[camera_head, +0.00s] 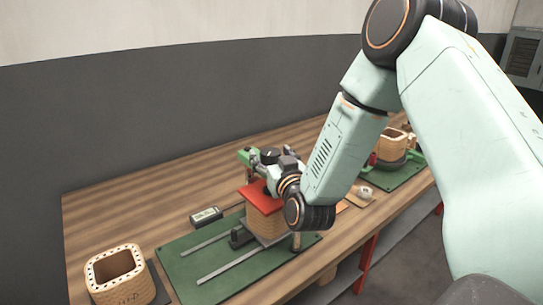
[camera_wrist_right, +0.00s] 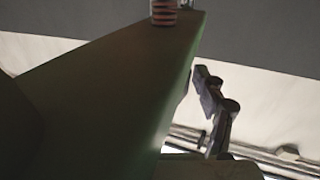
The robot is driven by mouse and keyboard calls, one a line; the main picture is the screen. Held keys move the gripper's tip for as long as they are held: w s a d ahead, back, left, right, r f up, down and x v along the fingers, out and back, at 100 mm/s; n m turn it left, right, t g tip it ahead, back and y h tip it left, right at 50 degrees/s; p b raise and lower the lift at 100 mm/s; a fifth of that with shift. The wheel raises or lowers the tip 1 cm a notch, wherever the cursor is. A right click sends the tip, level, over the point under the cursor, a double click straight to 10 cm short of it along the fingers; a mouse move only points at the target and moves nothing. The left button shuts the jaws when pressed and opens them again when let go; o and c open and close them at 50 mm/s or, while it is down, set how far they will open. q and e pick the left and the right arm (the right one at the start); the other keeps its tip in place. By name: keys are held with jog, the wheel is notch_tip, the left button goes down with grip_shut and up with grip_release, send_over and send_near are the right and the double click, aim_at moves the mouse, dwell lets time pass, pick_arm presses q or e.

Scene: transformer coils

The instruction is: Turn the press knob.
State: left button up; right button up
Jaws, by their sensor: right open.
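The press stands on the green base plate (camera_head: 180,262) in the middle of the workbench. Its red plate (camera_head: 262,197) lies on top of a tan block-like coil (camera_head: 264,222), and a green press part (camera_head: 245,156) shows above. My right arm comes in from the right, with its gripper (camera_head: 272,160) at the press top; the dark parts overlap, so I cannot tell the knob from the fingers or whether they touch. In the right wrist view, a dark finger (camera_wrist_right: 216,108) shows beside a large dark green surface (camera_wrist_right: 105,85), with a red-and-dark banded part (camera_wrist_right: 163,12) above. My left gripper is not in view.
An open tan coil (camera_head: 120,272) stands at the front left. A small grey device with a display (camera_head: 206,216) lies behind the rails. Another tan coil (camera_head: 391,145) stands on a second green plate (camera_head: 405,172) to the right.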

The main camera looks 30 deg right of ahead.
jog(key=shift+s+a+r, duration=0.1)
jog(key=shift+a, duration=0.05)
jog(key=shift+c, duration=0.2)
jog(key=shift+w, duration=0.2)
jog(key=c, duration=1.1)
jog(key=shift+m+g+h+b, duration=0.4)
jog(key=shift+m+h+b, duration=0.3)
jog(key=shift+h, duration=0.5)
jog(key=shift+c, duration=0.2)
jog(key=shift+m+g+h, duration=0.7)
jog(key=shift+m+h, duration=0.3)
jog(key=shift+h, duration=0.3)
